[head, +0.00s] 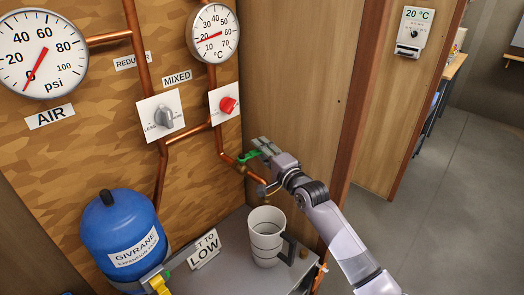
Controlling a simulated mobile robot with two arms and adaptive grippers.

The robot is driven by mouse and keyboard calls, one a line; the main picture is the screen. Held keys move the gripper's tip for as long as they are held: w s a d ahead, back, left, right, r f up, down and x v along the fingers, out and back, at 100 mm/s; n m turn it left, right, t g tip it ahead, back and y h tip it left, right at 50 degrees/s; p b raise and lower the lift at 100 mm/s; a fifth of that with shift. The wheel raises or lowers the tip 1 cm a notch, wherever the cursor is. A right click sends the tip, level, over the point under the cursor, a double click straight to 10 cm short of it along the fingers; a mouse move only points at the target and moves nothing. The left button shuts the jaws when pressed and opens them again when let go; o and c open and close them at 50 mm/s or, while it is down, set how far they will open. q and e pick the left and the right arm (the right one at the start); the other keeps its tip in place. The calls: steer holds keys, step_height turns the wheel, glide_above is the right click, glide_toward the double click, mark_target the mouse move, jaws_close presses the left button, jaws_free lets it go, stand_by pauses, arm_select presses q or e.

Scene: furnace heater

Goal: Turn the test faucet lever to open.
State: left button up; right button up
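The test faucet's green lever (246,157) shows in the head view on the copper pipe right of the mixed-temperature panel. My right gripper (263,147) comes in from the lower right, its fingers at the lever's right end. The fingers overlap the lever in this view. I cannot tell whether they touch it or how far they are open. The faucet's lower pipe (259,182) runs down to the right, partly hidden by the gripper. A white mug (266,241) stands upright below it. My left gripper is not in view.
A blue expansion vessel (122,229) stands at the lower left. A "set to low" sign (204,249) is left of the mug on the grey surface (222,280). A red knob (228,105) and grey knob (165,117) sit on wall panels. The floor (450,190) at right is clear.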

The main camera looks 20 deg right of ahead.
steer(key=shift+d, duration=0.1)
steer(key=v, duration=1.2)
